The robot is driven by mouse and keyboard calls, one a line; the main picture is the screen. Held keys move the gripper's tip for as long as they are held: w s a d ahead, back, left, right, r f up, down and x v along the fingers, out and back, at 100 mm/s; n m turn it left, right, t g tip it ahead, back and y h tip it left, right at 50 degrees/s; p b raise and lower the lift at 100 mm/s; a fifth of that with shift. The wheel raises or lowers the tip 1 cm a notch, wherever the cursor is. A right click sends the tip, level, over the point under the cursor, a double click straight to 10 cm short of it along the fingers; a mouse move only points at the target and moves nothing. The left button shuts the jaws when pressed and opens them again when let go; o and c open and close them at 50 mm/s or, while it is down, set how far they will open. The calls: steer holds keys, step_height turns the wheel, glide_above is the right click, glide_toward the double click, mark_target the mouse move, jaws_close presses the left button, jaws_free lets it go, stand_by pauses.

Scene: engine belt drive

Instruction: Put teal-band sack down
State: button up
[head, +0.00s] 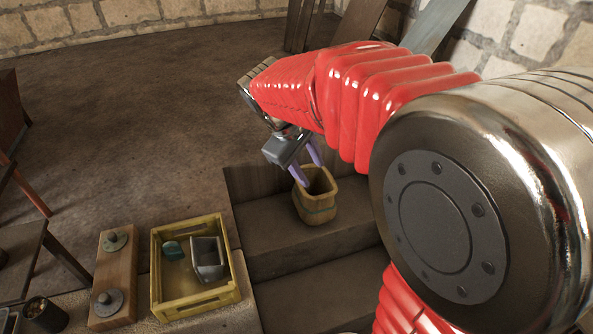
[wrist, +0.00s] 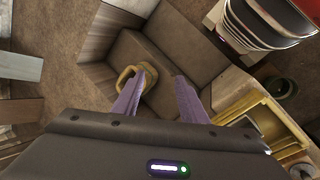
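The teal-band sack (head: 316,208) is a small tan, open-topped sack with a dull teal band around its lower part. In the head view it stands about upright on a brown step, seemingly resting on it. My gripper (head: 311,174) is just above it, its two purple fingers spread apart and pointing down at its mouth. In the wrist view the sack's rim (wrist: 126,76) shows around the left fingertip, and the right finger stands clear to the right of it. The gripper (wrist: 160,76) looks open. Whether a finger touches the rim, I cannot tell.
A yellow crate (head: 235,272) holding a grey metal box (head: 208,258) and a teal piece stands left of the step. Beside it is a wooden board (head: 115,270) with two round metal fittings. A dark cup (head: 45,314) is at lower left. The floor behind is clear.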

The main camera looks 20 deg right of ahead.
steer(key=w+d+f+n+g+h, duration=0.25)
steer(key=w+f+n+h, duration=0.3)
steer(key=w+f, duration=1)
steer(key=n+t+h, duration=0.1)
steer(key=n+h, duration=0.3)
steer(key=n, duration=0.2)
glide_toward(323, 194)
steer(key=v, duration=0.3)
steer(key=shift+s+d, duration=0.15)
steer(key=shift+d, duration=0.1)
steer(key=shift+d, duration=0.1)
steer(key=shift+y, duration=0.25)
steer(key=x, duration=0.8)
steer(key=shift+d, duration=0.2)
steer(key=shift+d, duration=0.1)
steer(key=shift+x, duration=2.5)
